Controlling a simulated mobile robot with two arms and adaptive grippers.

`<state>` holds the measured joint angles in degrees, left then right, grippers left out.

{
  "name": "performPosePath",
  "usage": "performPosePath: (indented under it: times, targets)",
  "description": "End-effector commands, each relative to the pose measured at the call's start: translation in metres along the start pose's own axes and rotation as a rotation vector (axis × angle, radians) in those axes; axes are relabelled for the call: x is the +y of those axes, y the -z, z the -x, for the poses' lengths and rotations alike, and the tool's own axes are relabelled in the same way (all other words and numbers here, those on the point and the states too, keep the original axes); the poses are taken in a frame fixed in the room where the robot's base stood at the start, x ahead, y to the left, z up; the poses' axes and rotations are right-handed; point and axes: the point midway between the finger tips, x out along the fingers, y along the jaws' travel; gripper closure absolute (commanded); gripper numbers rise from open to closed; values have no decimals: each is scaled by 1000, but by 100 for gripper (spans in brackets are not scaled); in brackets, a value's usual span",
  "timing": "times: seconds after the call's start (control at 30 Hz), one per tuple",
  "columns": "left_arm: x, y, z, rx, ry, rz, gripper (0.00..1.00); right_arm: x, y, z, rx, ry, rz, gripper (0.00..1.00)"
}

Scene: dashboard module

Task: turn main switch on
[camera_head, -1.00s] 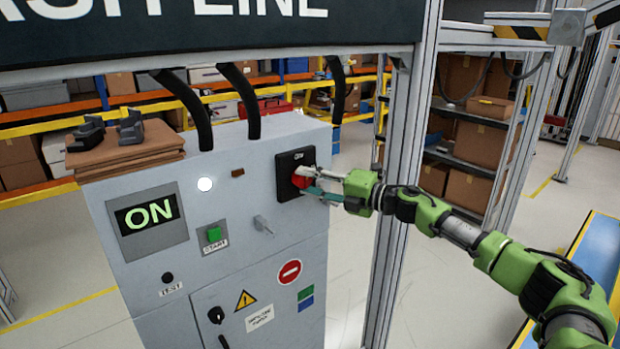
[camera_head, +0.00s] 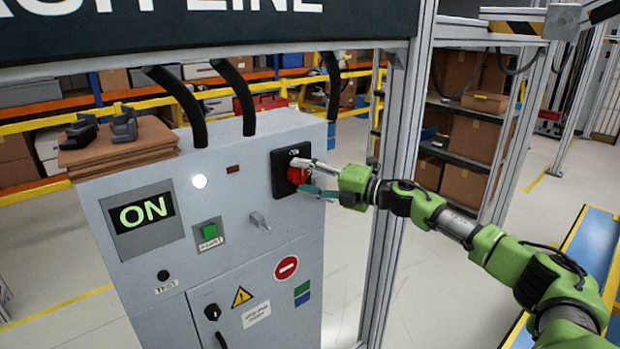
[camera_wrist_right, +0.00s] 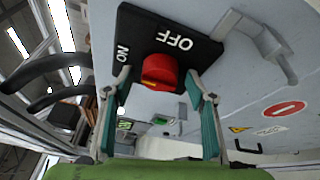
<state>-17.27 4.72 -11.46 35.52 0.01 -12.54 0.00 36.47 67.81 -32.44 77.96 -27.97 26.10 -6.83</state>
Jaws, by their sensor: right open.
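The main switch is a red knob (camera_head: 298,174) on a black plate (camera_head: 279,172) at the upper right of the grey cabinet's front. In the right wrist view the red knob (camera_wrist_right: 160,72) shows a yellow mark, and the black plate carries the words ON and OFF. My right gripper (camera_head: 312,178) is at the knob, with one finger above and one below it in the head view. In the wrist view its two fingers (camera_wrist_right: 162,105) stand apart on either side of the knob; contact is not clear. The display (camera_head: 144,212) reads ON. My left gripper is not in view.
The grey cabinet (camera_head: 235,270) also bears a white lamp (camera_head: 199,181), a green START button (camera_head: 209,231), a small lever (camera_head: 260,220) and a black knob (camera_head: 212,312). A metal frame post (camera_head: 398,190) stands right of the cabinet, close behind my right arm.

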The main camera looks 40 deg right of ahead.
Motion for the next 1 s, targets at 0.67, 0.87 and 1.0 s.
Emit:
performPosePath:
  times: [0.67,0.87,1.0]
  targets:
    - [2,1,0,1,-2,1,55,-3,1,62,3,6,-1,49]
    - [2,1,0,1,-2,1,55,-4,0,76,-1,6,-2,49]
    - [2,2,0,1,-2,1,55,-3,-1,84,-1,6,-2,49]
